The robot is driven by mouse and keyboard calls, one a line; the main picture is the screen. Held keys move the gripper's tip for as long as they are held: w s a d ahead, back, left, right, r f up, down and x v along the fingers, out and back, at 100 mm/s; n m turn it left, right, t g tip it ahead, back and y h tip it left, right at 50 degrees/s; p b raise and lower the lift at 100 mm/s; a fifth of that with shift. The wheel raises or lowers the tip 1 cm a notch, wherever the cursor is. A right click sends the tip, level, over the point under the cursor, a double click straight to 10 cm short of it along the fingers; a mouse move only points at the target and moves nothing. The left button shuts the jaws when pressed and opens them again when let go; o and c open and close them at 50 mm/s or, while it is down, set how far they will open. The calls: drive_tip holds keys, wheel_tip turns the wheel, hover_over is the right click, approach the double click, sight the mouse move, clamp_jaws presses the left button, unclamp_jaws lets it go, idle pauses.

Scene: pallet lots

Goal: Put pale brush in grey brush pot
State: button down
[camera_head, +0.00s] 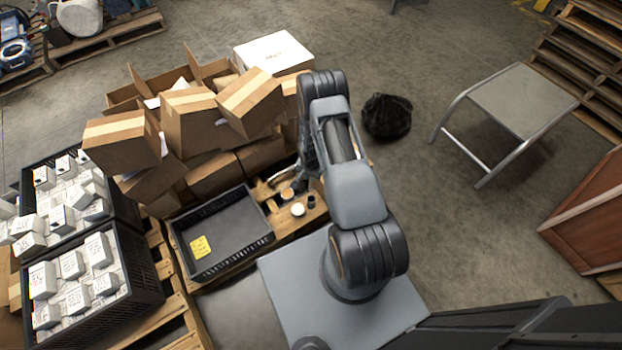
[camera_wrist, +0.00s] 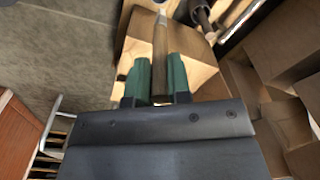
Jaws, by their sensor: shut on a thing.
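My gripper (camera_wrist: 158,72) shows in the wrist view with its two green fingers shut on the pale brush (camera_wrist: 160,45). The brush is a slim wooden stick with a whitish end at the top of the picture, and it runs lengthwise between the fingers. A dark grey round thing (camera_wrist: 188,9) with a brown stick-like piece beside it is at the top edge, right of the brush and apart from it. It may be the grey brush pot, but it is cut off and I cannot tell. In the head view my arm hides most of the gripper and brush.
A black tray (camera_head: 182,252) with a yellow label stands left of my arm. A white round item (camera_head: 298,209) and a small black item (camera_head: 311,202) stand on wood nearby. Cardboard boxes (camera_head: 190,120) pile up behind.

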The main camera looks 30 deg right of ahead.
drive_tip(key=shift+f+b, duration=4.5)
drive_tip(key=shift+f, duration=2.65)
drive_tip(key=c, duration=1)
unclamp_jaws()
drive_tip(key=shift+s+a, duration=0.1)
